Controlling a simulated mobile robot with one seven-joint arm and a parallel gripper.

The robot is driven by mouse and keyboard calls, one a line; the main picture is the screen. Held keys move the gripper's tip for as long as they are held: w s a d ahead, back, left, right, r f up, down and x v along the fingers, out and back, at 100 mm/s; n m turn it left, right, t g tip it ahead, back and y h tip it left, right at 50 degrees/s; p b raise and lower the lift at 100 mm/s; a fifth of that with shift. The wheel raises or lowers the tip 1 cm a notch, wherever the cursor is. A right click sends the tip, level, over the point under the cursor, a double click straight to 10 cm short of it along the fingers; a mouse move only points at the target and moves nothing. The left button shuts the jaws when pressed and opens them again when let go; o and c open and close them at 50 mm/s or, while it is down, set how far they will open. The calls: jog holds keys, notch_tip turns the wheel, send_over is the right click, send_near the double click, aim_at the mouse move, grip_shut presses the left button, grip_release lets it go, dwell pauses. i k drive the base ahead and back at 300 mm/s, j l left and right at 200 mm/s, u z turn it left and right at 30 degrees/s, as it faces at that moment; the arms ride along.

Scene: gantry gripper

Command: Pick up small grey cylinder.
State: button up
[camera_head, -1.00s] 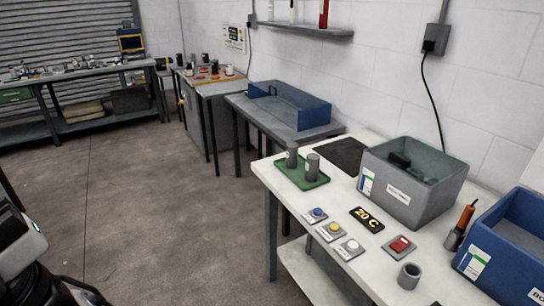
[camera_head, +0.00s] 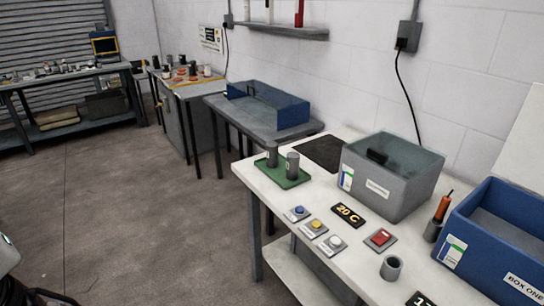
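Two grey cylinders stand upright on a small green tray (camera_head: 291,184) at the far left part of the white table. The front right cylinder (camera_head: 292,166) is in full view. The other cylinder (camera_head: 271,157) stands just behind it to the left. They look alike in size, and I cannot tell which is the smaller. A short hollow grey cylinder (camera_head: 391,268) stands apart on the table near its front edge. My gripper is not in view; only a part of my body shows at the lower left edge.
A grey bin (camera_head: 407,195) holding a dark object stands right of the tray, and a blue box (camera_head: 487,262) further right. A black mat (camera_head: 320,153) lies behind the tray.

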aim_at(272, 147)
jog(key=i+j+z, duration=0.1)
jog(key=z, duration=0.25)
jog(key=i+j+z, duration=0.1)
jog(key=z, duration=0.25)
jog(key=i+j+z, duration=0.2)
jog(key=j, duration=0.3)
jog(key=j+z, duration=0.2)
jog(key=j, duration=0.3)
jog(key=i+j, duration=0.1)
jog(key=j, duration=0.25)
jog(key=j+z, duration=0.1)
jog(key=j, duration=0.25)
jog(key=i+j, duration=0.15)
jog(key=j, duration=0.2)
jog(key=i+j, duration=0.1)
jog(key=j, duration=0.25)
jog(key=i+j, duration=0.15)
jog(key=j, duration=0.15)
jog(key=i+j, duration=0.1)
jog(key=j, duration=0.25)
jog(key=i+j, duration=0.15)
jog(key=i, duration=0.2)
jog(key=z, duration=0.05)
